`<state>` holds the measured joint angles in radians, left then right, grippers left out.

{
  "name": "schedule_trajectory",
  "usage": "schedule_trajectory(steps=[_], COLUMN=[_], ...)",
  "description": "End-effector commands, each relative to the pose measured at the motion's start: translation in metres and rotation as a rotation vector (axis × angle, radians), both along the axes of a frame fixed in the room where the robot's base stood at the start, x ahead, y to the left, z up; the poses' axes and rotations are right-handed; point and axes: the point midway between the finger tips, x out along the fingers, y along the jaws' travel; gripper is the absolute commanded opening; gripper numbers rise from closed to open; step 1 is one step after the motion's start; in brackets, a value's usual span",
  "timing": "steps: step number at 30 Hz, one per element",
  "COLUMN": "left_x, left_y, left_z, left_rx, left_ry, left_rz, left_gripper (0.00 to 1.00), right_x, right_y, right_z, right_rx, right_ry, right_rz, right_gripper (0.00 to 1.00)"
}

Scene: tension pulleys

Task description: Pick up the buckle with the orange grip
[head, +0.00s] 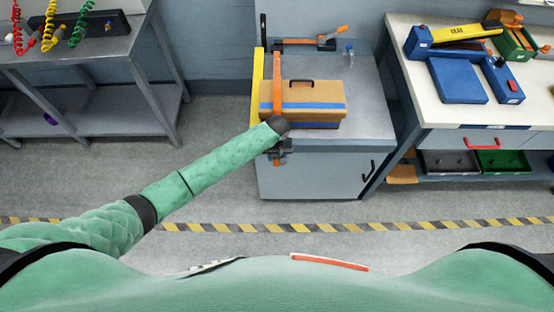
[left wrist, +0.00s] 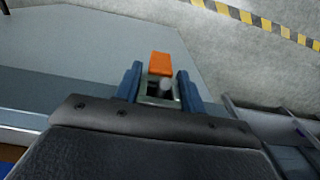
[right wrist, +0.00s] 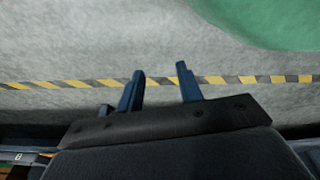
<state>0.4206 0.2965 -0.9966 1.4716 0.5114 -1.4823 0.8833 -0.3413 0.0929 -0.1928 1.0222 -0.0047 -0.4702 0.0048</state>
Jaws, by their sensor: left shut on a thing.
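The buckle (left wrist: 160,90) is a grey metal frame with an orange grip (left wrist: 160,65); both show in the left wrist view. My left gripper (left wrist: 159,86) is shut on it, one blue finger at each side. In the head view my left gripper (head: 280,157) is at the front left edge of the grey cabinet, below the toolbox, and mostly hides the buckle. My right gripper (right wrist: 160,84) shows only in its wrist view. Its blue fingers are apart and empty, over the floor.
The grey cabinet (head: 318,178) carries a brown toolbox (head: 325,98) with a blue band, an orange strap (head: 277,80) and an orange-handled clamp (head: 325,39). A white workbench (head: 430,97) stands right, a metal table (head: 60,45) left. The floor in front is clear.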

Motion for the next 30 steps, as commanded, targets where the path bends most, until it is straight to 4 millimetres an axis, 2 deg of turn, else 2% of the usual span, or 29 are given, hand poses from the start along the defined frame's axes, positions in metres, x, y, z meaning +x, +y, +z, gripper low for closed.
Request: schedule_trajectory(steps=[10,13,15,20,30], left_x=[0.001,0.001,-0.015,-0.055,-0.147], left_y=[0.0,0.0,0.0,0.0,0.0], left_z=[0.004,0.011,0.008,0.008,-0.004], left_rx=[-0.001,-0.002,-0.001,-0.002,-0.002], left_ry=[-0.001,-0.002,0.002,0.002,0.002], left_rz=[0.0,0.001,-0.001,-0.001,0.0], left_gripper=[0.17,0.17,0.14,0.14,0.14], right_x=[0.002,0.01,0.016,0.029,0.05], right_y=[0.001,0.014,0.017,0.026,0.046], right_z=[-0.003,0.008,0.014,0.033,0.095], right_rx=[-0.001,0.011,0.013,0.019,0.036], right_ry=[0.007,0.003,0.008,0.022,0.061], right_rz=[-0.001,-0.003,-0.005,-0.011,-0.024], right_gripper=[0.36,0.36,0.36,0.36,0.36])
